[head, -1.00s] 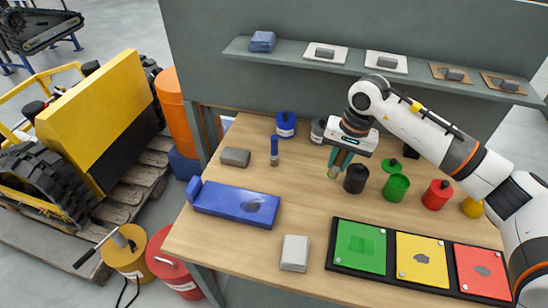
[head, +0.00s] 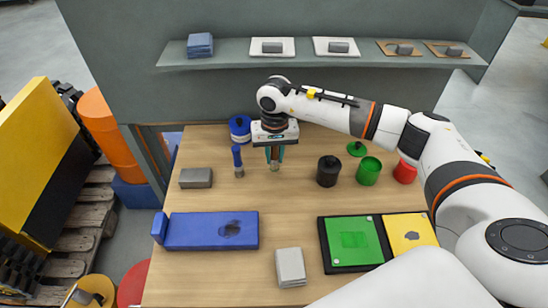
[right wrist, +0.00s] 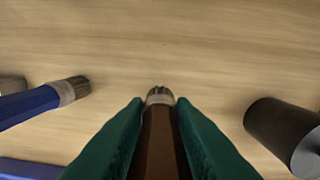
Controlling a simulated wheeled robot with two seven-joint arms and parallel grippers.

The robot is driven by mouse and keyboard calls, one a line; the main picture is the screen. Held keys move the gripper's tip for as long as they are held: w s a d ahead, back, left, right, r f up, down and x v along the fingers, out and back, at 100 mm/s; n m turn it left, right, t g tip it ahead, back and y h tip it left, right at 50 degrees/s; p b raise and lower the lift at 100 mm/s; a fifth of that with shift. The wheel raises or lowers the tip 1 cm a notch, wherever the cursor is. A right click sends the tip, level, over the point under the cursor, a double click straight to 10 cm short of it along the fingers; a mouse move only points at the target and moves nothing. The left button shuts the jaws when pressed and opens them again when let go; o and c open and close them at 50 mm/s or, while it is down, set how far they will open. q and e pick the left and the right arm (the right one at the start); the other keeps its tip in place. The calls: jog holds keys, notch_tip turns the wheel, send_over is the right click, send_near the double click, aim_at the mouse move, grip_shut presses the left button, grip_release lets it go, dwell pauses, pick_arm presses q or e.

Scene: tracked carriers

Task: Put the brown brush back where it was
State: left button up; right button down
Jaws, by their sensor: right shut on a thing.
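My right gripper (head: 274,156) is shut on the brown brush and holds it upright, bristles down, over the back middle of the table. I cannot tell whether the bristles touch the table. A blue brush (head: 237,160) stands just to the left; it also shows in the right wrist view (right wrist: 35,101). My left gripper is not in view.
A black pot (head: 328,172) stands to the right, then a green pot (head: 368,172) and a red one (head: 405,172). A blue-lidded can (head: 240,130) is behind. A grey block (head: 196,178) and blue tray (head: 190,232) lie left. The table's middle is clear.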

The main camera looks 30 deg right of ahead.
notch_tip(320, 180, down, 2)
jog(key=shift+f, duration=0.1)
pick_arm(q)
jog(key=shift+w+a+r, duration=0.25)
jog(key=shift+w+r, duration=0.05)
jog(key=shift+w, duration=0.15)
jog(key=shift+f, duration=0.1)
pick_arm(e)
jog(key=shift+f, duration=0.2)
jog(key=c, duration=1.2)
grip_release()
jog(key=shift+r, duration=0.1)
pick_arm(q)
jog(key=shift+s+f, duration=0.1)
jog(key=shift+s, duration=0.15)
